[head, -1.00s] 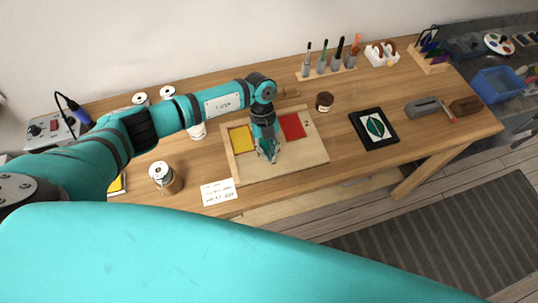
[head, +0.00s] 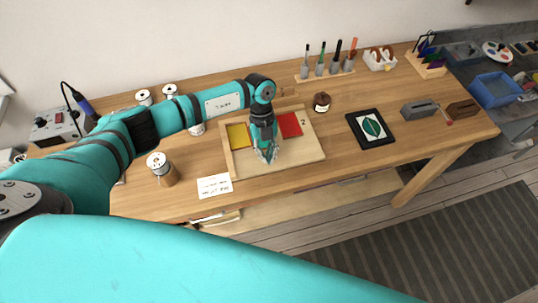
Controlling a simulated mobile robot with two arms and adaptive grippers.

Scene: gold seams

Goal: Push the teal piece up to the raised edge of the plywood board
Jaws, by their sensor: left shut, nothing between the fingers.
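The plywood board (head: 294,155) lies on the workbench, with raised strips along its left and back sides. A yellow piece (head: 238,134) lies in its back left corner, and a red piece (head: 290,125) lies to the right along the back edge. I cannot make out the teal piece; my teal left gripper and arm may hide it. My left gripper (head: 267,156) is shut and points down at the middle of the board, in front of the gap between the yellow and red pieces. Whether it touches anything is unclear. My right gripper is out of view.
A brown jar (head: 322,102) stands behind right. A black-framed leaf panel (head: 371,129) lies to the right. A tool rack (head: 325,72) stands at the back.

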